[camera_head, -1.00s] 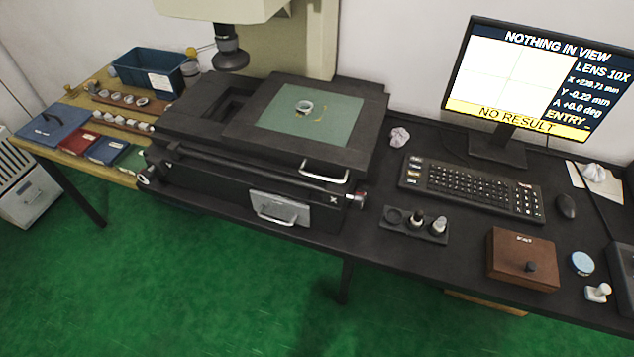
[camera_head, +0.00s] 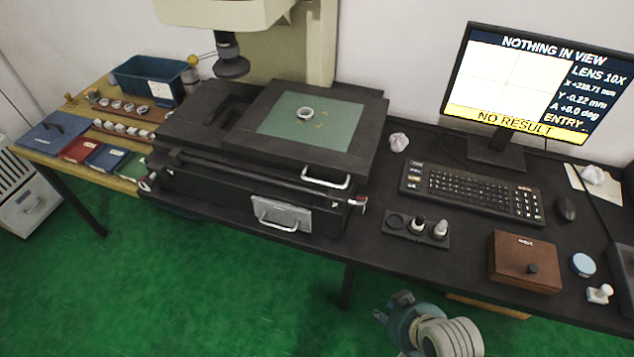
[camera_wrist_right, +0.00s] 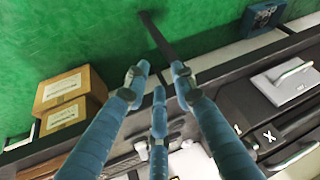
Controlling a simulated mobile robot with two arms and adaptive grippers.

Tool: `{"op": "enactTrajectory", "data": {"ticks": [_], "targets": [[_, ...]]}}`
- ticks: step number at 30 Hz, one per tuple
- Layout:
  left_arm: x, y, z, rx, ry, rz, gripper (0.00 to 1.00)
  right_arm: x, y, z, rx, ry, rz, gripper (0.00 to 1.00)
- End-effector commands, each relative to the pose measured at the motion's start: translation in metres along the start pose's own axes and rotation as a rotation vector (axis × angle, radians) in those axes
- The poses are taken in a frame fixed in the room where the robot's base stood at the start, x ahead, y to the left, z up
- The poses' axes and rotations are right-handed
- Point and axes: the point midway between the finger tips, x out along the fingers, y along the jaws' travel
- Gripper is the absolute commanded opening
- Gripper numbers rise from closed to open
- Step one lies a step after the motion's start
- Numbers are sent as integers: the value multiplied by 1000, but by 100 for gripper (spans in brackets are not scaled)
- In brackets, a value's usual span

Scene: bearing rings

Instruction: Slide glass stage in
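The glass stage (camera_head: 335,119) is a greenish pane in a black frame on the black measuring machine, shifted to the right of the machine's bed. A silver ring (camera_head: 305,113) lies on the glass. A pale handle (camera_head: 326,181) sticks out at the stage's front edge. My right gripper (camera_head: 388,308) is low in front of the bench, apart from the stage. In the right wrist view its blue fingers (camera_wrist_right: 155,80) are spread and empty. My left gripper is out of view.
The lens (camera_head: 230,65) hangs above the bed's left part. A grey plate with a handle (camera_head: 280,215) is on the machine's front. A keyboard (camera_head: 470,192), bottle rack (camera_head: 415,228) and wooden box (camera_head: 524,262) stand to the right. Cardboard boxes (camera_wrist_right: 70,100) show in the right wrist view.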

Motion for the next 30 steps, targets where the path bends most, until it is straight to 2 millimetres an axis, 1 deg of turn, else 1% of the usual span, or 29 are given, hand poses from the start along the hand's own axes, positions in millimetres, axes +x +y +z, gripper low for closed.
{"op": "enactTrajectory", "data": {"ticks": [1,3,5,6,8,9,12,15,19,23,26,30], "targets": [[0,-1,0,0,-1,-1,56,-6,-15,-21,64,56,-44,25],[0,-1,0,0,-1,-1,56,-10,-33,-46,166,124,-110,25],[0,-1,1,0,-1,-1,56,-13,-50,-67,257,177,-176,25],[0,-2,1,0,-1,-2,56,-15,-61,-81,322,211,-225,25],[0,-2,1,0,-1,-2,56,-18,-78,-103,427,258,-306,25],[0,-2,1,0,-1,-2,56,-20,-88,-117,503,286,-366,25],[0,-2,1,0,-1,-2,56,-27,-113,-153,706,339,-533,25],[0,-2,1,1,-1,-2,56,-35,-131,-184,906,365,-704,25],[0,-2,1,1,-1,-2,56,-45,-141,-210,1086,368,-865,25],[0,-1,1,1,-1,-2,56,-49,-144,-221,1157,365,-932,25],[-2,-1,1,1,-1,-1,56,-45,-148,-228,1166,365,-940,25],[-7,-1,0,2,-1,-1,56,-33,-158,-245,1162,367,-939,25]]}}
